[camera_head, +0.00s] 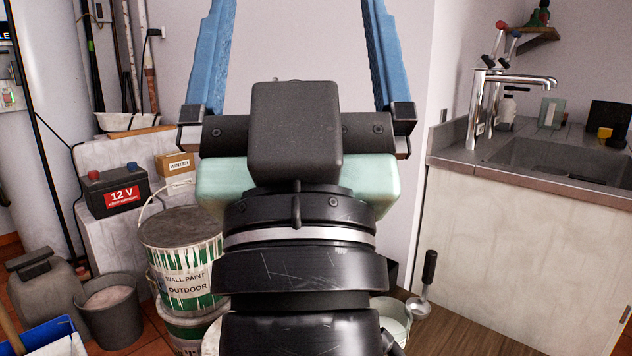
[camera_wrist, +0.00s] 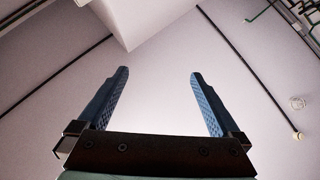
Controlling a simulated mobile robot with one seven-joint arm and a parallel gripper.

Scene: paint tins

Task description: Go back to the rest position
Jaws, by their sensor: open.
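My gripper (camera_wrist: 158,88) is open and empty, with its two blue fingers spread apart. In the wrist view the fingers point toward bare pale wall and ceiling, with nothing between them. In the head view my arm rises through the middle of the picture with the fingers pointing up. A wall paint tin labelled outdoor (camera_head: 182,262), white and green with drips and a wire handle, stands left of my arm on another tin (camera_head: 187,325). My arm hides part of the area behind it, including part of a pale open tin (camera_head: 398,318) at the lower right.
A 12 V battery (camera_head: 113,190) and a small box marked winter (camera_head: 175,164) sit on a ledge at left. A grey bucket (camera_head: 110,310) stands below. A sink counter (camera_head: 470,160) with a tap (camera_head: 487,100) is at right. The wall around the fingers is clear.

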